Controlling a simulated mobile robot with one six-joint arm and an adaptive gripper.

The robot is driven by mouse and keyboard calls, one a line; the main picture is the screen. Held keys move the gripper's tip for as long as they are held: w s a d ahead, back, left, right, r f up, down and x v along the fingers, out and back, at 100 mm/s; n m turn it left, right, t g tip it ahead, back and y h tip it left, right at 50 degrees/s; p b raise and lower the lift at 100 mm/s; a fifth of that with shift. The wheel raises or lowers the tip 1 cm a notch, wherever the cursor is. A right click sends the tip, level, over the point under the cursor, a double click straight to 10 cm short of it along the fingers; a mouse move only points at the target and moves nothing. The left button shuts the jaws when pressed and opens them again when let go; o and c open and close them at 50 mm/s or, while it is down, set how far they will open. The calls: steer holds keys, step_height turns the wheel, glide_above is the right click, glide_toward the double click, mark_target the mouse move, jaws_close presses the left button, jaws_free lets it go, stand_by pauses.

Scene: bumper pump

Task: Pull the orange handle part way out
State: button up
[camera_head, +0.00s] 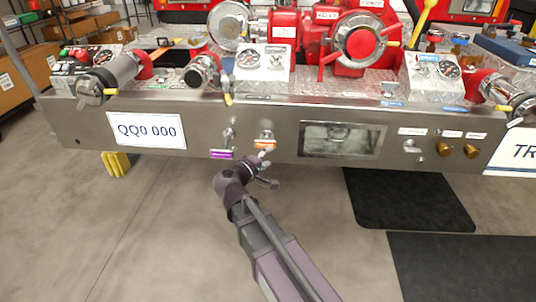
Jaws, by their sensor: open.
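The orange handle (265,144) is a small orange-labelled pull on the steel bumper face, just right of the middle of the left half. It appears close to the panel; how far out it stands I cannot tell. My gripper (266,168) is just below and in front of it, with its fingers apart and nothing seen between them. Whether a finger touches the handle is not clear at this size.
A purple-labelled handle (222,154) sits close by on the left. The steel bumper (80,125) runs across the view, with a recessed window (342,139) and brass caps (472,151) to the right.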

steer(key=n+t+b, duration=0.2)
steer(key=b, duration=0.1)
glide_toward(264, 145)
steer(key=s+d, duration=0.1)
steer(key=d, duration=0.1)
steer(key=shift+s+a+r+t+y+b, duration=0.1)
steer(key=shift+a+t+y+b, duration=0.2)
steer(key=shift+a+y+b, duration=0.4)
steer(key=x, duration=1.3)
steer(key=shift+w+d, duration=0.15)
steer(key=shift+w, duration=0.2)
